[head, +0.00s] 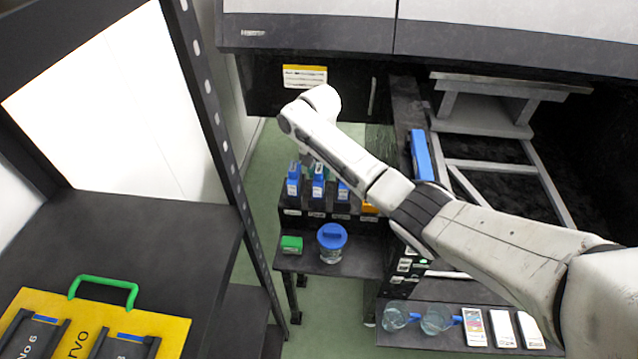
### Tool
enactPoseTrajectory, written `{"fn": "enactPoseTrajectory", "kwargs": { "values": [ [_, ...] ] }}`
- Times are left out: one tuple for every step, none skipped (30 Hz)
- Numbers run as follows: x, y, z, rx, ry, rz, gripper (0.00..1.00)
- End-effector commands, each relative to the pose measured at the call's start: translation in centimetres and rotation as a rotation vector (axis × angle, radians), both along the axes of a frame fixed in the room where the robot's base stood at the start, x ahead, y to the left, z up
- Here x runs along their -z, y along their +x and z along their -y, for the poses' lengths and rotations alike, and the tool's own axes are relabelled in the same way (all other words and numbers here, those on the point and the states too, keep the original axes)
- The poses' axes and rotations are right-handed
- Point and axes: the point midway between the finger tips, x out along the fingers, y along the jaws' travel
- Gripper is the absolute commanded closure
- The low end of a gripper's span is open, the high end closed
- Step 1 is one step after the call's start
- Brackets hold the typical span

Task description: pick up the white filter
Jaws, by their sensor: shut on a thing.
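I cannot make out a thing that is clearly the white filter in the head view. My white and grey arm reaches from the lower right to the upper middle, over the black shelf with the ink bottles. The arm bends at its far end, and my gripper's fingers do not show there. What they hold is hidden too. Two flat white pieces (502,328) lie side by side at the lower right; I cannot tell what they are.
Below are a blue-lidded jar (331,250) and a green box (291,244). A black frame (228,160) rises at left.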

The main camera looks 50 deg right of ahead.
Motion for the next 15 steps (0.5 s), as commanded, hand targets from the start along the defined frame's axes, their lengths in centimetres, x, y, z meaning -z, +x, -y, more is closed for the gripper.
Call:
{"fn": "enactPoseTrajectory", "kwargs": {
  "values": [
    [-0.02, 0.01, 0.0, 0.0, 0.0, 0.0, 0.85],
    [-0.02, 0.01, 0.0, 0.0, 0.0, 0.0, 0.88],
    [-0.02, 0.01, 0.0, 0.0, 0.0, 0.0, 0.92],
    [-0.03, 0.01, 0.0, 0.0, 0.0, 0.0, 0.95],
    [-0.03, 0.01, 0.0, 0.0, 0.0, 0.0, 0.98],
    [-0.03, 0.01, 0.0, 0.0, 0.0, 0.0, 1.0],
    [-0.03, 0.01, 0.0, 0.0, 0.0, 0.0, 1.0],
    [-0.03, 0.01, 0.0, 0.0, 0.0, 0.0, 1.0],
    [-0.03, 0.01, 0.0, 0.0, 0.0, 0.0, 1.0],
    [-0.03, 0.01, 0.0, 0.0, 0.0, 0.0, 1.0],
    [-0.03, 0.02, 0.01, 0.0, -0.001, 0.001, 1.0],
    [-0.05, 0.03, 0.02, 0.0, -0.001, 0.001, 1.0],
    [-0.05, 0.03, 0.02, 0.0, -0.001, 0.001, 1.0],
    [-0.05, 0.03, 0.02, 0.0, -0.001, 0.001, 1.0],
    [-0.05, 0.03, 0.02, 0.0, -0.001, 0.001, 1.0]
  ]
}}
